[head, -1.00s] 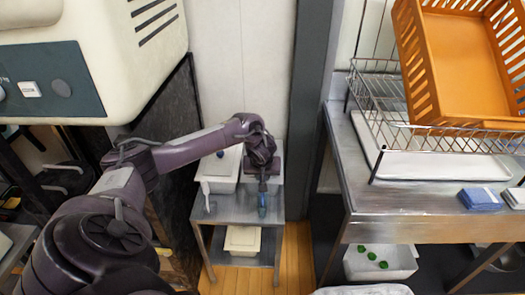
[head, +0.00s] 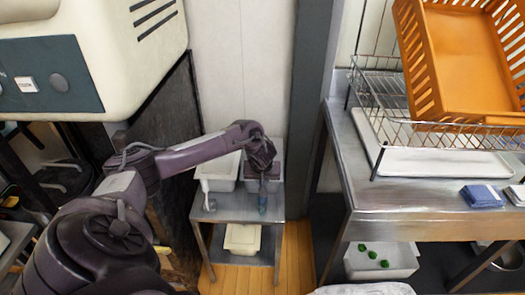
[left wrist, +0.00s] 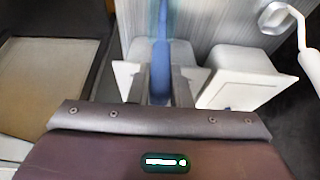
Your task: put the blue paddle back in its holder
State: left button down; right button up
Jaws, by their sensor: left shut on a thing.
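The blue paddle (head: 262,203) is upright over the front right part of a small metal table (head: 232,214). My left gripper (head: 264,181) is above the table and shut on it. In the left wrist view the blue paddle (left wrist: 161,50) runs between the two fingers of my left gripper (left wrist: 160,88). A holder for the blue paddle cannot be made out, and whether the paddle's lower end touches the tabletop is unclear. My right gripper is not in view.
White bins (head: 219,171) stand behind on the small table. A white-handled utensil (head: 204,187) stands at its left; it also shows in the left wrist view (left wrist: 302,28). A grey post (head: 310,110) and a steel counter (head: 400,224) with a wire rack are to the right.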

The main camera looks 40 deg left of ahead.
pick_arm(q)
jog(key=c, duration=0.7)
grip_release()
notch_tip(320, 180, up, 10)
jog(key=p, duration=1.2)
jog(key=shift+p, duration=0.35)
